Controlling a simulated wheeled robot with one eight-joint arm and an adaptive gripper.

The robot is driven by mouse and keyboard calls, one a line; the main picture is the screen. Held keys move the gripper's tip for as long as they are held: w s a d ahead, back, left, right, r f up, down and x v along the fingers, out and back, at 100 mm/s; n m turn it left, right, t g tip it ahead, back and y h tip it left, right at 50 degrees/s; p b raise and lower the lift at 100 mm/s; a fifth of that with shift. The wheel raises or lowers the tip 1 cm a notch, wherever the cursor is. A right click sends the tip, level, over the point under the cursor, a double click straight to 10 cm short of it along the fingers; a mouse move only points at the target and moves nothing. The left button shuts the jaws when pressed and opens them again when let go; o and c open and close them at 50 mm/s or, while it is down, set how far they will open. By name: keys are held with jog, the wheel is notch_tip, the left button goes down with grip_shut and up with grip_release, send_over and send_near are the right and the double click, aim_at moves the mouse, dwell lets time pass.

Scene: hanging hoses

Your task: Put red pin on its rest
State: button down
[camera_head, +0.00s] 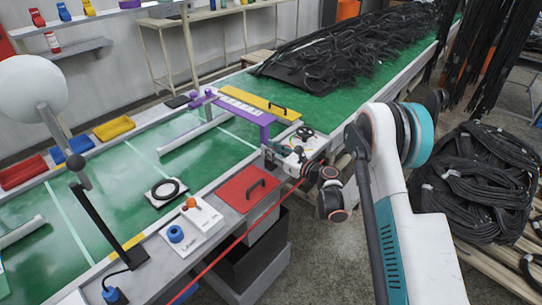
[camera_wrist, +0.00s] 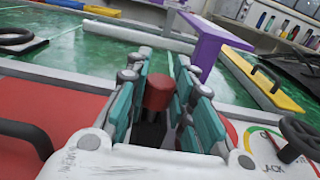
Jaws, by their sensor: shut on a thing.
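In the head view, my gripper (camera_head: 283,152) is over the near edge of the green table, beside a purple bracket; the pin cannot be made out there. I cannot tell which fixture is the pin's rest.
The purple bracket (camera_head: 243,112) stands close behind my gripper. A red panel with a black handle (camera_head: 254,188) lies to its left. A white plate with orange and blue knobs (camera_head: 192,226) is farther left. Black hoses (camera_head: 350,45) pile at the back.

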jog(key=shift+f, duration=0.6)
jog(key=shift+f, duration=0.1)
jog(key=shift+f, duration=0.3)
jog(key=shift+s+f, duration=0.15)
jog(key=shift+f, duration=0.05)
